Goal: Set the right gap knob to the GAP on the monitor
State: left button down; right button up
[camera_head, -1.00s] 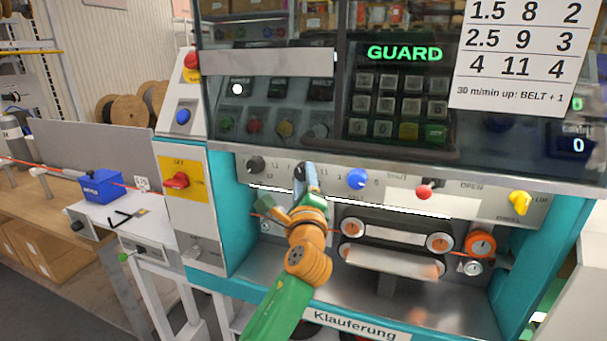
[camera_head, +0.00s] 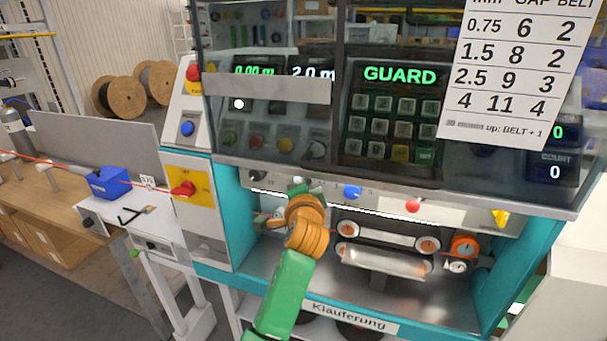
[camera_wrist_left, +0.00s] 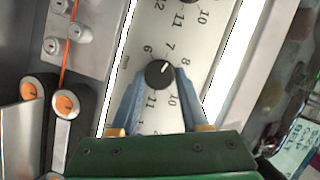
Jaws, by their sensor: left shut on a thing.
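My left gripper (camera_wrist_left: 160,78) is shut on a black knob (camera_wrist_left: 160,74) in the left wrist view, one blue finger on each side. The knob's white mark points up and slightly right, close to the 7 on a dial whose legible numbers include 6, 7, 8, 10 and 11. In the head view my left arm reaches the knob strip, and its wrist hides the held knob. The monitor (camera_head: 400,75) shows GUARD in green. A chart (camera_head: 510,75) over its right side has GAP and BELT columns; its GAP values are 6, 8, 9 and 11.
The dark transparent guard (camera_head: 270,150) overhangs the strip closely. A blue box (camera_head: 108,183) stands at left.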

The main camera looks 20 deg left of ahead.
pick_arm(q)
jog(key=shift+a+r+n+g+h+p, duration=0.15)
jog(key=shift+n+g+h+p, duration=0.25)
jog(key=shift+n+h, duration=0.75)
jog(key=shift+a+f+n+g+h+p, duration=0.15)
jog(key=shift+n+h+p, duration=0.5)
jog(key=shift+n, duration=1)
jog(key=shift+a+r+n+g+h+p, duration=0.15)
jog(key=shift+n+g+h+p, duration=0.3)
jog(key=shift+n+h, duration=0.65)
pick_arm(e)
jog(key=shift+r, duration=1.9)
pick_arm(q)
jog(key=shift+n, duration=0.4)
jog(key=shift+c, duration=1.9)
grip_release()
jog(key=b+v, duration=0.2)
jog(key=v, duration=0.5)
pick_arm(e)
notch_tip(320, 180, down, 2)
jog(key=shift+f, duration=0.2)
